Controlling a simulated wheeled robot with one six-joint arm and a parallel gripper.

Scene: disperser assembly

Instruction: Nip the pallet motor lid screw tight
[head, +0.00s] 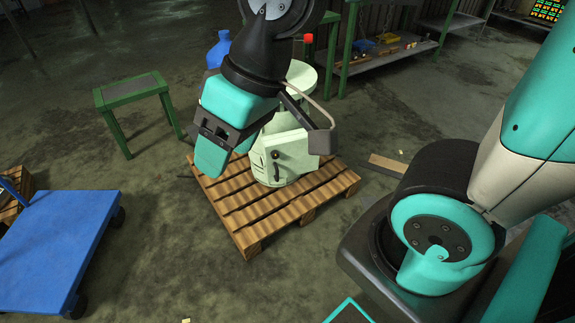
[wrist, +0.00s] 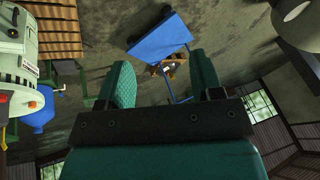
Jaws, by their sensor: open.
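The pale green motor (head: 282,150) stands upright on the wooden pallet (head: 243,215), partly hidden behind my arm. Its front carries a dark knob and handle. A pale round top part (head: 301,77) shows behind my arm; I cannot tell whether it is the lid. I cannot make out the lid screw in either view. My gripper (head: 222,150) hangs in front and to the left of the motor in the head view. In the wrist view its two teal fingers (wrist: 160,75) are apart with nothing between them. The motor (wrist: 15,75) and pallet (wrist: 58,30) lie at that view's left edge.
A blue cart (head: 62,235) stands at the left, also in the wrist view (wrist: 157,40). A green-framed stand (head: 131,92) is behind it. A blue vessel (head: 217,48) is behind my arm. A plank (head: 386,164) lies right of the pallet. Shelves (head: 385,60) line the back.

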